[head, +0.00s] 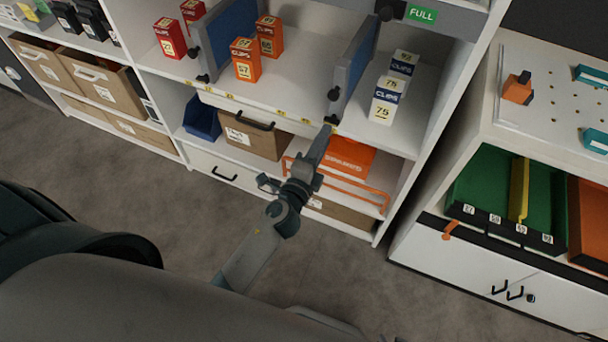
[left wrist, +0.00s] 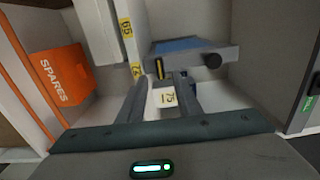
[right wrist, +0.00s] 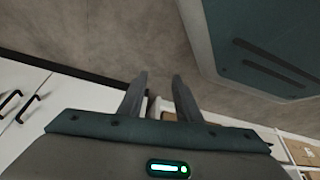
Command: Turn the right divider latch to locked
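The right divider (head: 358,68) is a blue panel with a grey front post, standing between orange and white boxes on the shelf. A black knob (head: 333,93) sits on its post; the knob also shows in the left wrist view (left wrist: 213,60). A small black and yellow latch piece (left wrist: 158,68) is at the divider's lower front end. My left gripper (head: 326,132) reaches up to this end; its fingers (left wrist: 159,80) are apart, with the latch piece seen between their tips. Contact cannot be told. My right gripper (right wrist: 159,78) is open and empty above the floor, outside the head view.
Orange cartons (head: 245,60) and a left divider (head: 213,40) stand left. Below are an orange spares bin (head: 348,155) and an orange rail (head: 340,187).

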